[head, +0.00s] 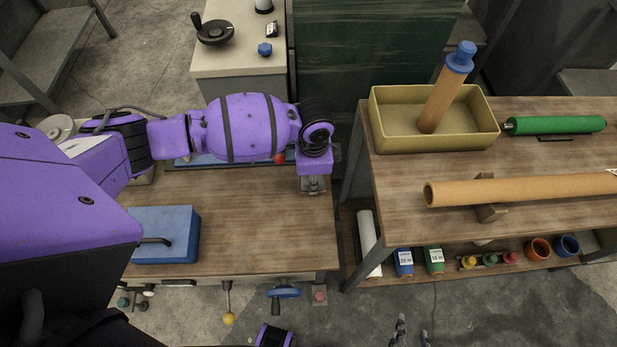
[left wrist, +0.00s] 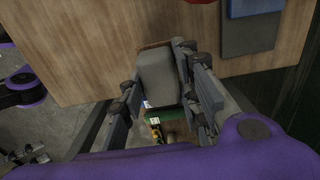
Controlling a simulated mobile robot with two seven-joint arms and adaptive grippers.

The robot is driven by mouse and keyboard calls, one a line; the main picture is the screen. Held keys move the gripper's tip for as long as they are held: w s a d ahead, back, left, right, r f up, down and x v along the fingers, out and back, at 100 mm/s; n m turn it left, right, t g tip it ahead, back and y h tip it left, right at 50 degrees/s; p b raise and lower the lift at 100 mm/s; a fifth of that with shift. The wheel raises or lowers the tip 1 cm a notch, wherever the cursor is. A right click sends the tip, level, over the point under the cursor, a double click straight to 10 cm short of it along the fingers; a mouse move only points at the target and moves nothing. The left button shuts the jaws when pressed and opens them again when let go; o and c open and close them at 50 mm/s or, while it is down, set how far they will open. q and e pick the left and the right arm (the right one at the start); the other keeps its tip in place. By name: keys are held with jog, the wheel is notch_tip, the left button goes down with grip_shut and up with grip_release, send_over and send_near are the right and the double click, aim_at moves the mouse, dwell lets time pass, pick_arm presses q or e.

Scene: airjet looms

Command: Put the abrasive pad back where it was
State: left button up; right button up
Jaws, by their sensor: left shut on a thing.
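The abrasive pad appears as a grey block with a brown edge (left wrist: 157,78) in the left wrist view. It sits between the two fingers of my left gripper (left wrist: 160,85), which is shut on it. In the head view my left gripper (head: 313,186) is at the right end of the left wooden table, pointing down. The pad is hard to make out there. My right gripper (head: 411,334) shows only as two grey fingertips at the bottom edge, set apart, with nothing visible between them.
The left wooden table (head: 270,225) has bare space below my left arm and carries a blue block with a handle (head: 165,235). A gap separates it from the right bench (head: 400,185), which holds a yellow tray (head: 390,145), cardboard tube (head: 540,189) and green roller (head: 555,125).

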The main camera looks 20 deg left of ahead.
pick_arm(q)
jog(key=shift+w+f, duration=0.3)
jog(key=shift+w, duration=0.05)
jog(key=shift+f, duration=1.35)
pick_arm(e)
jog(key=shift+s+f, duration=0.35)
jog(key=shift+s, duration=0.05)
pick_arm(q)
jog(key=shift+f, duration=0.2)
jog(key=o, duration=1)
notch_tip(320, 180, up, 12)
jog(key=shift+f+p, duration=0.1)
jog(key=shift+p, duration=0.45)
jog(key=shift+r, duration=0.35)
pick_arm(e)
jog(key=shift+w+d+r, duration=0.1)
jog(key=shift+r, duration=0.75)
